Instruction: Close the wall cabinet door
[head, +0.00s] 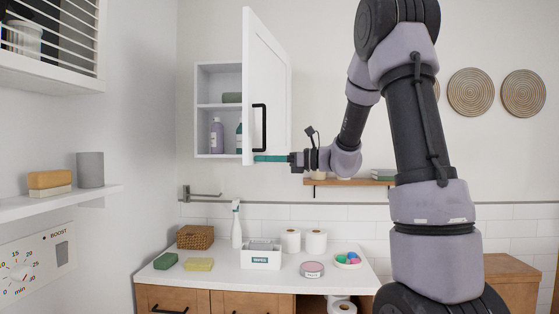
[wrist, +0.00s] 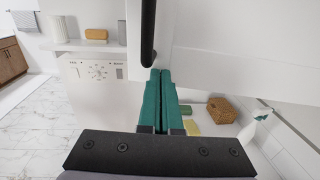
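The white wall cabinet (head: 219,157) hangs on the back wall, with its left part and shelves exposed. Its door (head: 276,100) stands open towards me, its outer face turned to the right. A black bar handle (head: 259,128) is near the door's free edge. My gripper (head: 257,158) is at the door's lower edge, just below the handle, on the outer-face side. In the wrist view, its teal fingers (wrist: 160,72) lie together, empty, by the handle's lower end (wrist: 148,58). I cannot tell whether the fingertips touch the door (wrist: 225,60).
Bottles (head: 217,135) stand inside the cabinet. A small wall shelf (head: 350,182) is behind my arm. Another shelf (head: 65,203) is at left.

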